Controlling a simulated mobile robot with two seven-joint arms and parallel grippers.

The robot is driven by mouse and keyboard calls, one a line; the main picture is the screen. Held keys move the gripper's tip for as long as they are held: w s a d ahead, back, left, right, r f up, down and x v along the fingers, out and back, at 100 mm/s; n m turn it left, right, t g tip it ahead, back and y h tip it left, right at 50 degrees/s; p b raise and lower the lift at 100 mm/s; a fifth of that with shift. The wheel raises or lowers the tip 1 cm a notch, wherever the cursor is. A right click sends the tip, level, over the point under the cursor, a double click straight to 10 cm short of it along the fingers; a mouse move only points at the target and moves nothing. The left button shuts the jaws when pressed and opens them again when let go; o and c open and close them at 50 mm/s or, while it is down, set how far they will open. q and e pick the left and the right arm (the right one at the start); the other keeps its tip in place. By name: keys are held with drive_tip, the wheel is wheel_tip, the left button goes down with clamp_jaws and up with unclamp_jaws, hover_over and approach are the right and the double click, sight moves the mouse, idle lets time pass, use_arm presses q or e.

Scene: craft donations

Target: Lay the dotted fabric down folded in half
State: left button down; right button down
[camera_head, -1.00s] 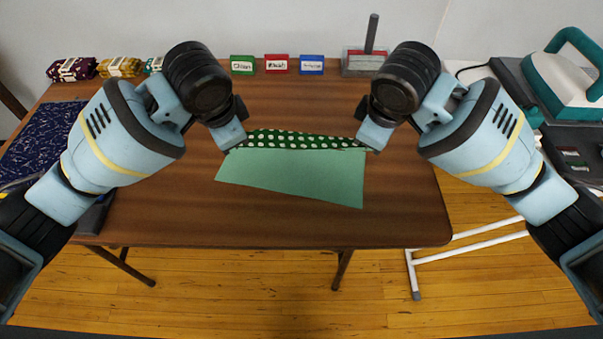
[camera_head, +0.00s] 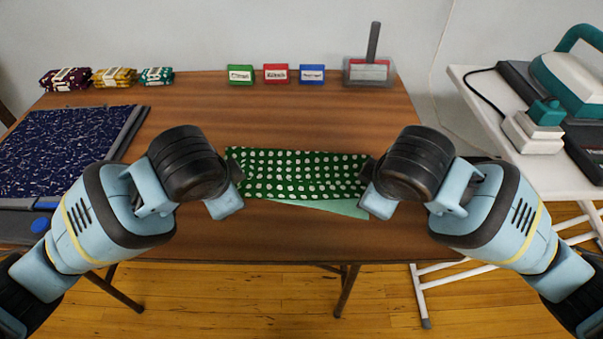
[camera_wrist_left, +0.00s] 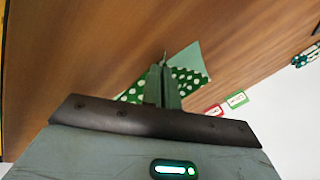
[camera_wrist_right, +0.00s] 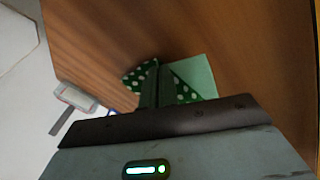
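The dotted fabric (camera_head: 295,172) is dark green with white dots on one side and plain light green on the other. In the head view it lies over the middle of the brown table, dotted side showing, with a light green strip (camera_head: 345,207) exposed along the front right. My left gripper (camera_wrist_left: 163,70) is shut on the fabric at its left front; the fingers are together with dots on both sides. My right gripper (camera_wrist_right: 154,66) is shut on it at its right front. My wrists hide both front corners in the head view.
A dark blue patterned cloth on a board (camera_head: 70,150) lies at the left. Folded fabric bundles (camera_head: 113,77) and green, red and blue labelled boxes (camera_head: 275,74) stand at the back. A clear bin (camera_head: 355,70) holds a handle. A white table (camera_head: 475,85) with a teal press stands right.

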use_arm(q)
drive_tip(key=shift+a, duration=0.1)
use_arm(e)
drive_tip(key=shift+d, duration=0.1)
use_arm(q)
drive_tip(key=c, duration=1.5)
unclamp_jaws()
use_arm(e)
drive_tip(key=c, duration=1.5)
unclamp_jaws()
use_arm(q)
drive_tip(key=shift+o, duration=0.9)
use_arm(e)
drive_tip(key=shift+o, duration=0.9)
use_arm(q)
drive_tip(key=v, duration=1.1)
drive_tip(key=shift+s+f, duration=0.25)
drive_tip(key=shift+s, duration=0.15)
use_arm(e)
drive_tip(key=v, duration=1.1)
drive_tip(key=shift+s+f, duration=0.25)
drive_tip(key=shift+s, duration=0.15)
